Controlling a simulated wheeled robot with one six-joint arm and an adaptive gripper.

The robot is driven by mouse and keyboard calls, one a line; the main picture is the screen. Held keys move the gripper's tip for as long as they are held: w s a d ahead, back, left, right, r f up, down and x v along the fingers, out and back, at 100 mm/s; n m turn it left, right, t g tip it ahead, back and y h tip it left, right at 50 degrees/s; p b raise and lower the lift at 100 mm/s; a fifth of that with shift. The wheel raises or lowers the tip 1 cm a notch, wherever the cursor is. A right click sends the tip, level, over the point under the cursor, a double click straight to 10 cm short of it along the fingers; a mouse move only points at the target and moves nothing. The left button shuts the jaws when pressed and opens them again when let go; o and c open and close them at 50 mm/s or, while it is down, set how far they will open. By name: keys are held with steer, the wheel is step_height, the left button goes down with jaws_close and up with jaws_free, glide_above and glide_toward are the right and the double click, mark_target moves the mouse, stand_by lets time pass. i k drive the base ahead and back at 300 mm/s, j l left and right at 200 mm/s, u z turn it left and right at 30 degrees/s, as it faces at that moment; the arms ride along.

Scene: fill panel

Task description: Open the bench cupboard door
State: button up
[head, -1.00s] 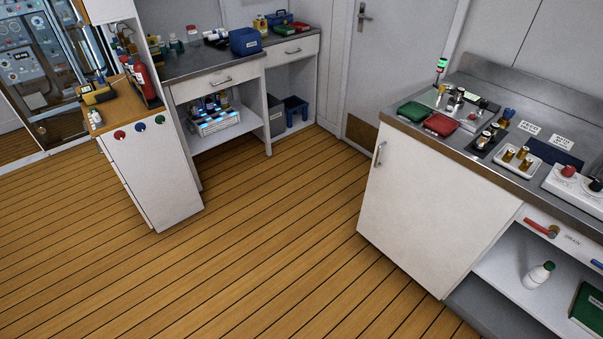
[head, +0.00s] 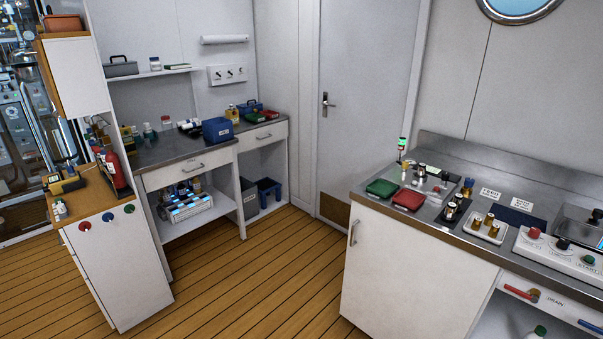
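The bench cupboard door (head: 415,280) is a plain white panel under the steel-topped bench (head: 455,235) at the right. It looks shut, flush with the bench front. Its upright metal bar handle (head: 354,232) is near the door's upper left edge. The lower part of the door is cut off by the bottom of the picture. My gripper is not in view, and nothing touches the handle.
Open wooden floor (head: 255,275) lies in front of the cupboard, to its left. A white cabinet with a wooden top (head: 122,270) and a second bench (head: 190,150) stand at the left. A grey room door (head: 365,100) is behind. Several small items crowd the bench top.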

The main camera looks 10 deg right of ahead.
mark_target(401, 281)
steer(key=i+j+z, duration=0.2)
steer(key=i, duration=0.3)
steer(key=i+j+z, duration=0.15)
steer(key=i+j, duration=0.15)
steer(key=i, duration=0.15)
steer(key=i+j+z, duration=0.2)
steer(key=i+j, duration=0.15)
steer(key=i, duration=0.1)
